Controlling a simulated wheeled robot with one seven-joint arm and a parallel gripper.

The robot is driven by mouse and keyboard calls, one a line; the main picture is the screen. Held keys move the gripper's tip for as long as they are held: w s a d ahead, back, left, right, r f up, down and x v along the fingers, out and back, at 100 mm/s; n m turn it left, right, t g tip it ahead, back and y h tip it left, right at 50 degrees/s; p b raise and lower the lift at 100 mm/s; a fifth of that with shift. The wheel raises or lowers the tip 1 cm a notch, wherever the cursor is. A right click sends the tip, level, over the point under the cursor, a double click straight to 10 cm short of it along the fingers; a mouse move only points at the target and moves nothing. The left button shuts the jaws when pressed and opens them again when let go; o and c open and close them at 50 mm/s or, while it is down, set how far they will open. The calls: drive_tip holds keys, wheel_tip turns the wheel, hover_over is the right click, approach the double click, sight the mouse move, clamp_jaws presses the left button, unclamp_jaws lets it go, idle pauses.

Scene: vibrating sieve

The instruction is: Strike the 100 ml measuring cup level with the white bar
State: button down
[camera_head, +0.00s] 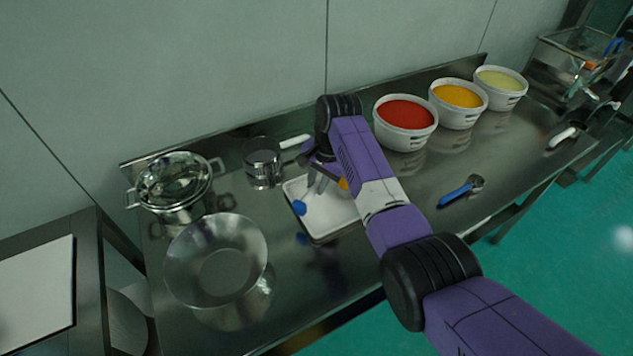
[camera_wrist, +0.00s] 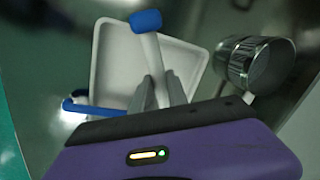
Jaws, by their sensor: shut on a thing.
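My gripper (camera_head: 317,183) is over the white tray (camera_head: 330,215) and is shut on the white bar. In the wrist view, the fingers (camera_wrist: 162,88) grip the white bar (camera_wrist: 152,48), whose blue end (camera_wrist: 146,20) extends over the tray (camera_wrist: 112,65). The blue end (camera_head: 299,207) also shows in the head view, above the tray's left edge. I cannot clearly identify the 100 ml measuring cup. A small orange-yellow patch (camera_head: 344,184) shows beside my arm, mostly hidden. In the wrist view, a blue handle-like part (camera_wrist: 92,108) crosses the tray's left corner.
A metal cylinder (camera_head: 262,165) with a white handle stands left of the tray. A steel pot (camera_head: 175,188) and metal bowl (camera_head: 215,262) are further left. Tubs of red (camera_head: 405,113), orange (camera_head: 457,96) and pale yellow (camera_head: 500,80) powder stand behind. A blue-handled scoop (camera_head: 460,191) lies right.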

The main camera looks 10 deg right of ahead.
drive_tip(key=shift+f+b, duration=0.65)
drive_tip(key=shift+f, duration=0.2)
drive_tip(key=shift+s+d+r+p, duration=0.15)
drive_tip(key=shift+p, duration=0.15)
drive_tip(key=shift+s+d+r+p, duration=0.1)
drive_tip(key=shift+s+d+p, duration=0.25)
drive_tip(key=shift+p, duration=0.05)
drive_tip(key=shift+s+d+p, duration=2.25)
drive_tip(key=shift+d, duration=0.25)
drive_tip(key=shift+w+a+r+p, duration=0.15)
drive_tip(key=shift+a+r+p, duration=0.05)
drive_tip(key=shift+r+p, duration=0.35)
drive_tip(key=shift+w+a+r+p, duration=0.2)
drive_tip(key=shift+r+p, duration=0.2)
drive_tip(key=shift+r, duration=0.15)
drive_tip(key=shift+w+a+r+p, duration=0.15)
drive_tip(key=shift+r+p, duration=0.35)
drive_tip(key=shift+r, duration=0.05)
